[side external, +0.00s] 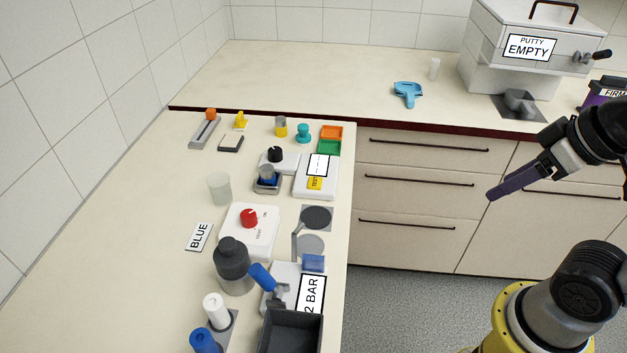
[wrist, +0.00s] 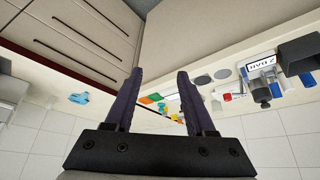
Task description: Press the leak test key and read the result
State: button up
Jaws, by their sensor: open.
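A white tester box (side external: 301,186) lies near the counter's front edge in the side external view. It has a yellow key (side external: 315,183) with small lettering that seems to read TEST, and a white panel (side external: 318,165) on which I can make out no result. My gripper (side external: 492,195) is at the right, above the floor in front of the drawers, well away from the box. In the wrist view its two dark fingers (wrist: 160,73) stand apart with nothing between them; the counter appears upside down behind them, and the tester is hard to make out there.
Near the tester are green (side external: 329,148) and orange (side external: 331,132) trays, a black-knobbed device (side external: 279,157), and a red-knobbed white box (side external: 248,229). A grey bottle (side external: 233,266) and a 2 BAR unit (side external: 311,295) stand nearer. Open floor separates my arm from this counter.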

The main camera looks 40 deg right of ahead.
grip_shut()
dwell(1.4)
